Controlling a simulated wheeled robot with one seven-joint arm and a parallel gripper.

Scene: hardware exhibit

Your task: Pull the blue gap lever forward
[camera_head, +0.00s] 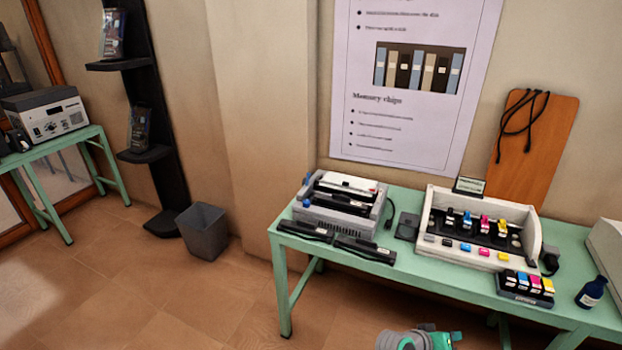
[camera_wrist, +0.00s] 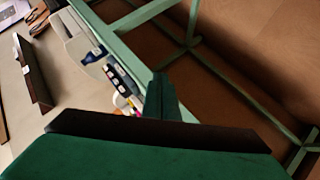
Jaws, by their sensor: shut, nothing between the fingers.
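A grey printer-like device (camera_head: 338,208) stands at the left end of the green table. A small blue part (camera_head: 306,203) shows at its left front corner; it may be the blue gap lever, but it is too small to tell its position. In the wrist view my gripper (camera_wrist: 161,95) is shut and empty, its dark green fingers together above the floor beside the table edge. I cannot make out the lever there. In the head view part of my arm shows at the bottom edge, in front of the table and apart from the device.
The green table (camera_head: 470,285) also carries two black cartridges (camera_head: 365,249) in front of the device. A white tray (camera_head: 470,252) of coloured cartridges, a small cartridge stand (camera_head: 525,298) and a dark bottle (camera_head: 592,292) stand to the right. A grey bin (camera_head: 203,231) stands on the open floor at left.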

